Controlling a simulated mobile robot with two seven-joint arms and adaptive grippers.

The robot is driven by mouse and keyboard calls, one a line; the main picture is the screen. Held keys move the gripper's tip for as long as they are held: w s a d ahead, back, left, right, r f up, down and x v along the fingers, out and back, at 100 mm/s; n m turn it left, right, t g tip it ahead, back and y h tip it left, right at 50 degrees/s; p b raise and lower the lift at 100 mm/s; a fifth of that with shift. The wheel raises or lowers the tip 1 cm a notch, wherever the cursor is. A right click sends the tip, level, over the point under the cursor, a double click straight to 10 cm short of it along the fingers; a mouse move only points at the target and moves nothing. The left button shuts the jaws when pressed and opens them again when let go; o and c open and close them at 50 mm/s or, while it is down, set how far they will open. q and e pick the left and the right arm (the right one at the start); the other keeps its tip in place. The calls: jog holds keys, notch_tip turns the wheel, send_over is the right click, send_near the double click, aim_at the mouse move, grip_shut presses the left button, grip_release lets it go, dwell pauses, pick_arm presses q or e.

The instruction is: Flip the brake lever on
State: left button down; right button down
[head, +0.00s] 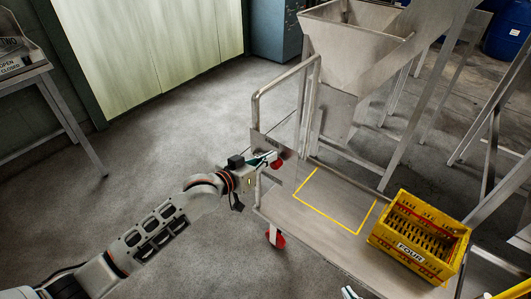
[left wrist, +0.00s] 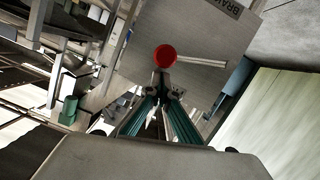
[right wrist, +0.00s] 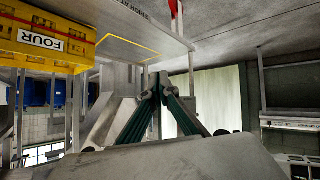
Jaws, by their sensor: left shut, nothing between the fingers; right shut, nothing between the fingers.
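The brake lever shows in the left wrist view as a red round knob (left wrist: 164,57) with a pale rod (left wrist: 203,63) pointing right. It sits on a grey metal plate (left wrist: 218,38) whose lettering is partly cut off. In the head view the red knob (head: 277,163) is by the plate (head: 266,142) on the cart's handle frame. My left gripper (head: 267,158) is shut and empty, its tips right at the knob; I cannot tell whether they touch. My right gripper (head: 348,292) is at the bottom of the head view. In the right wrist view (right wrist: 160,86) it is shut and empty.
The cart deck (head: 295,218) bears a yellow outlined square and a yellow crate (head: 412,247) marked FOUR. A metal hopper (head: 350,35) stands behind the cart. A red caster (head: 275,238) is under the cart's near left side. Floor to the left is open, with a metal table (head: 45,85) beyond.

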pick_arm(q)
jog(key=shift+d+f, duration=0.1)
jog(key=shift+f, duration=0.1)
pick_arm(e)
jog(key=shift+s+f, duration=0.25)
pick_arm(q)
jog(key=shift+s, duration=0.1)
pick_arm(e)
jog(key=shift+r, duration=0.1)
